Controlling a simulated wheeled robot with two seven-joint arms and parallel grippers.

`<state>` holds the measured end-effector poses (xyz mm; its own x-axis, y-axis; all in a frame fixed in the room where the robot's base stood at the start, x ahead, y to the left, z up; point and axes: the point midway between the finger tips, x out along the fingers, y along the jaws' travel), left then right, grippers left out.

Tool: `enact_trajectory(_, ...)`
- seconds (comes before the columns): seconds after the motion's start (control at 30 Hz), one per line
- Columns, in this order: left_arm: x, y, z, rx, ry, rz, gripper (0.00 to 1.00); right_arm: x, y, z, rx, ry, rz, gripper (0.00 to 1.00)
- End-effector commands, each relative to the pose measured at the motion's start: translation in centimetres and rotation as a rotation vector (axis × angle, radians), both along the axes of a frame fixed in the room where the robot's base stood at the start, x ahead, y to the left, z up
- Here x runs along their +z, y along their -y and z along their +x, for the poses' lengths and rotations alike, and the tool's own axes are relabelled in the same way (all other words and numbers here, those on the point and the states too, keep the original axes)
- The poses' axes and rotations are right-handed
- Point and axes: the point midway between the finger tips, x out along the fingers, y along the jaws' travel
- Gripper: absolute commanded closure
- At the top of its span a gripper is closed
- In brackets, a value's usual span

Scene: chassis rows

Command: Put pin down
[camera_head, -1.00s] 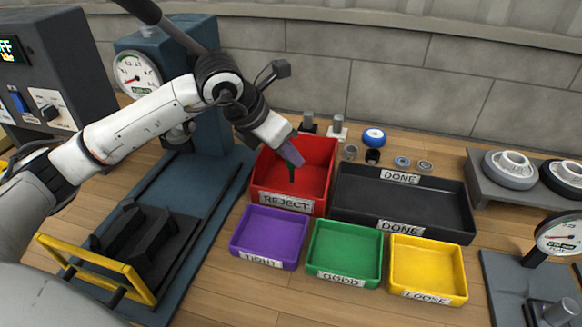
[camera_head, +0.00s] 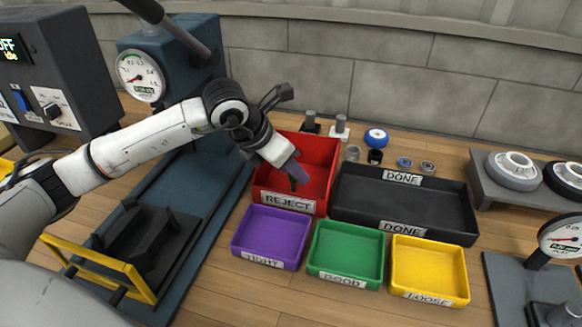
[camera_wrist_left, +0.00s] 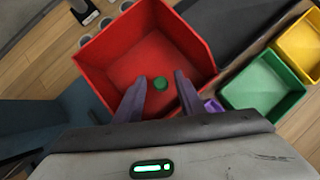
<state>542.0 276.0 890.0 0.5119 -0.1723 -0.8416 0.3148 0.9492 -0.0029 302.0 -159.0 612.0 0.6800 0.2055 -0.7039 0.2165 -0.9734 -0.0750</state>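The pin has a green end (camera_wrist_left: 160,83), which shows between and beyond my left fingertips in the left wrist view. In the head view its dark part (camera_head: 293,184) shows just below the fingertips, inside the red REJECT bin (camera_head: 262,178). My left gripper (camera_head: 300,168) reaches down into this bin. In the left wrist view its two purple fingers (camera_wrist_left: 158,97) stand apart, with a gap on both sides of the green end. I cannot tell whether the pin touches the bin floor. My right gripper is not in view.
Purple (camera_head: 268,236), green (camera_head: 346,251) and yellow (camera_head: 428,270) trays stand in front. The black DONE tray (camera_head: 400,205) stands to the right. Small parts stand behind the bins. A blue press (camera_head: 185,190) with a yellow guard is at left.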

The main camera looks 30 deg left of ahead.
Motion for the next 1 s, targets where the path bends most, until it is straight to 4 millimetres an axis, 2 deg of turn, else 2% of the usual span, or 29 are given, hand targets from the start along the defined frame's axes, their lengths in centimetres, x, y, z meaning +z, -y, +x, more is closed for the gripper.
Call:
enact_trajectory(0.17,0.5,-0.1,-0.1,0.001,0.002,0.0,0.64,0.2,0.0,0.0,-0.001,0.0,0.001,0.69)
enact_trajectory(0.27,1.7,-0.3,-0.8,0.0,0.003,0.0,0.64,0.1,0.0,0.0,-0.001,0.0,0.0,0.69)
enact_trajectory(0.5,6.0,-1.2,-3.4,0.0,0.006,0.002,0.64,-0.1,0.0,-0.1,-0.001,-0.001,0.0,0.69)
enact_trajectory(0.7,9.0,-1.8,-5.2,0.001,0.003,0.001,0.64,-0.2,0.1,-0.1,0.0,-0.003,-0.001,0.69)
enact_trajectory(1.0,10.3,-2.1,-6.2,0.0,0.0,0.0,0.64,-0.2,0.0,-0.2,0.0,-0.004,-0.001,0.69)
